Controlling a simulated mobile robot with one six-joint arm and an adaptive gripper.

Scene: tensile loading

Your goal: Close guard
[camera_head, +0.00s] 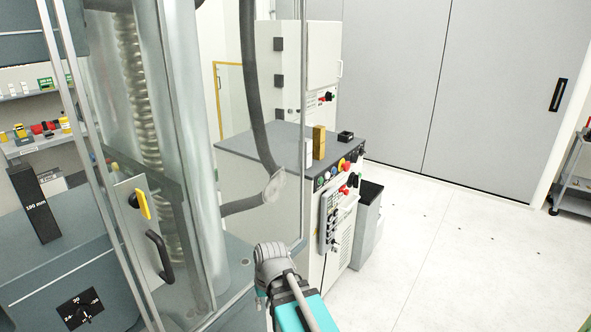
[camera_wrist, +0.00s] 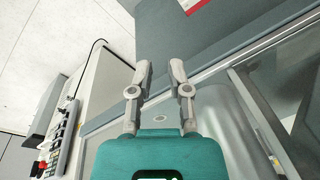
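The guard (camera_head: 112,228) of the testing machine is a clear panel in a pale metal frame, at the left of the head view. It carries a black curved handle (camera_head: 161,256) and a yellow latch piece (camera_head: 144,204). I cannot tell whether the panel stands fully open or partly shut. My gripper (camera_wrist: 160,70) shows in the wrist view with its two grey fingers apart and nothing between them. In the head view, my teal and grey arm end is low in the middle, to the right of the handle and apart from it; the fingertips cannot be made out there.
Behind the guard stands a ribbed metal column (camera_head: 135,85). A control cabinet (camera_head: 337,232) with buttons and a pendant is right of my arm, beside a grey bin (camera_head: 367,232). The floor (camera_head: 480,270) at the right is clear. Shelves are at the far left.

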